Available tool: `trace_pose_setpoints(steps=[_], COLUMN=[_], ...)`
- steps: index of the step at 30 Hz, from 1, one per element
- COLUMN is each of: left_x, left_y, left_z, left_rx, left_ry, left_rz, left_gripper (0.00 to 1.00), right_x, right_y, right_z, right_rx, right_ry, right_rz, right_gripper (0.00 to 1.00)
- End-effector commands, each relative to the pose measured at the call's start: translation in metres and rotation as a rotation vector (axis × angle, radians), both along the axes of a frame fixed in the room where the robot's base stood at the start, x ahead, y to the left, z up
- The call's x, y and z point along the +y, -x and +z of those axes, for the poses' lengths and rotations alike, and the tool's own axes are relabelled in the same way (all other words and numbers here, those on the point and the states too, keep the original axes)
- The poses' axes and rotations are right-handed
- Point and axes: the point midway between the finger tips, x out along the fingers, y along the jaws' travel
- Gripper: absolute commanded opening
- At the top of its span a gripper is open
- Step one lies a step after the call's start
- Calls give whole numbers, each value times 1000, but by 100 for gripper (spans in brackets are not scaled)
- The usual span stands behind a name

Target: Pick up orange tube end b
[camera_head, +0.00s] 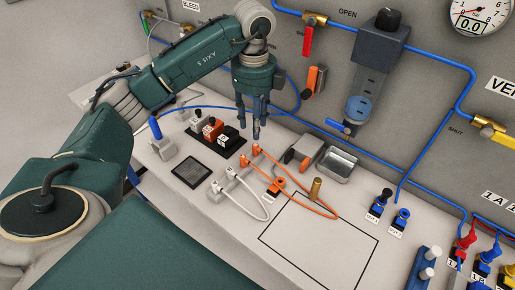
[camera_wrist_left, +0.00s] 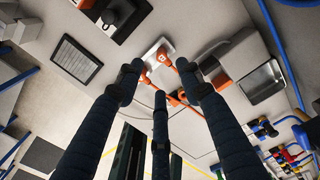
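The orange tube (camera_head: 312,208) lies in a loop on the white bench. Its orange end pieces show at a small light block (camera_head: 252,160). An orange piece (camera_head: 275,187) with a dark mark lies beside the tube; I cannot read which end is b. In the left wrist view, orange end pieces (camera_wrist_left: 163,55) show beyond the fingertips, partly hidden by them. My left gripper (camera_head: 253,122) points down above the bench, behind the orange ends in the head view. Its three dark fingers (camera_wrist_left: 160,85) are spread apart with nothing between them. My right gripper is not in view.
A white tube (camera_head: 262,212) loops beside the orange one. A dark-based connector block (camera_head: 213,130), a metal tray (camera_head: 337,164), a grey device (camera_head: 301,152) and a brass cylinder (camera_head: 315,188) stand close by. The outlined area (camera_head: 325,250) in front is mostly clear.

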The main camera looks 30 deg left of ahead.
Motion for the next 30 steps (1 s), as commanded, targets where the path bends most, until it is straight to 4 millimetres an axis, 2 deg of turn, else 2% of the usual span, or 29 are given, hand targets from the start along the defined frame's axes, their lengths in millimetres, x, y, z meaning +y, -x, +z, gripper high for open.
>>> trace_pose_setpoints(steps=[6, 14, 18, 21, 24, 30], left_x=[-1, -1, -1, -1, -1, -1], left_y=[1, 0, -2, -2, -2, -3], left_z=[-34, -55, -76, -91, -98, -99], left_rx=[4, 4, 6, 4, 1, 0], left_ry=[2, 4, 5, 4, 4, 4], left_rz=[-3, -5, -6, -6, -7, -8], left_gripper=[37, 37, 37, 37, 37, 37], right_x=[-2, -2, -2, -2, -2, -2], right_y=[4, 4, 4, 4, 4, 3], right_z=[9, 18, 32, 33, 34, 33], right_rx=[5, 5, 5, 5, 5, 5], right_ry=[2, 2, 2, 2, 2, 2], right_rz=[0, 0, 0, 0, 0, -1], right_gripper=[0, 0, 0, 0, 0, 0])
